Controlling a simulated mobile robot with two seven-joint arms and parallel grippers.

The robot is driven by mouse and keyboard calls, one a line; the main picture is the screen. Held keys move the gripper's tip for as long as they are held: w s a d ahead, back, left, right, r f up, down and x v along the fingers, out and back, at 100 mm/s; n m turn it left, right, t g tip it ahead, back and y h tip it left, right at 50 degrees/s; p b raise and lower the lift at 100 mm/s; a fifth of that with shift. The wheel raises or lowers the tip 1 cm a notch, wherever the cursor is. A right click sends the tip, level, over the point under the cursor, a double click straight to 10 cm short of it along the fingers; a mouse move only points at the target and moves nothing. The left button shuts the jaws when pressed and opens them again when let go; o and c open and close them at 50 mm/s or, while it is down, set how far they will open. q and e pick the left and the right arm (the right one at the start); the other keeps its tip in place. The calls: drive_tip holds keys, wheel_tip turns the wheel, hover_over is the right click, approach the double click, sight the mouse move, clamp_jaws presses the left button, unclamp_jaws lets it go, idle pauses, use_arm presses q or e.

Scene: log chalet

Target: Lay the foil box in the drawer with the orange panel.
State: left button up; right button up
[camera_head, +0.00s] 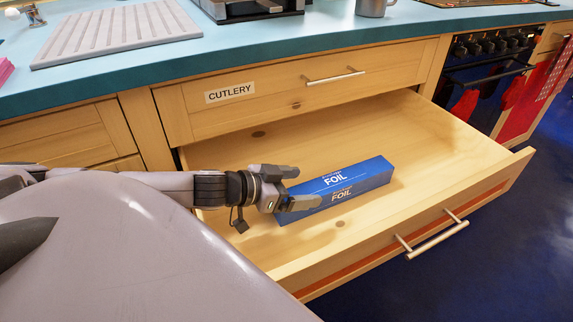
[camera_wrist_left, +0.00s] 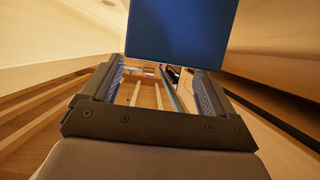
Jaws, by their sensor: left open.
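The blue foil box (camera_head: 358,183), marked FOIL, lies flat on the floor of the open drawer (camera_head: 440,128). The drawer is pulled far out below the one labelled CUTLERY, and an orange-red panel (camera_head: 352,268) shows on its front. My left gripper (camera_head: 298,187) is inside the drawer at the box's left end, with its fingers open. In the left wrist view the blue end of the box (camera_wrist_left: 180,35) shows just past the open fingers (camera_wrist_left: 160,88). I cannot tell whether a finger touches the box. My right gripper is not in view.
The shut cutlery drawer (camera_head: 270,97) and the blue counter (camera_head: 250,45) are above. An oven (camera_head: 490,65) with red cloths stands at the right. The drawer floor is otherwise bare. A metal handle (camera_head: 432,237) sticks out from the drawer front.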

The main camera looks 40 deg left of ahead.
use_arm(q)
drive_tip(key=shift+p+v, duration=0.6)
drive_tip(key=shift+v, duration=0.9)
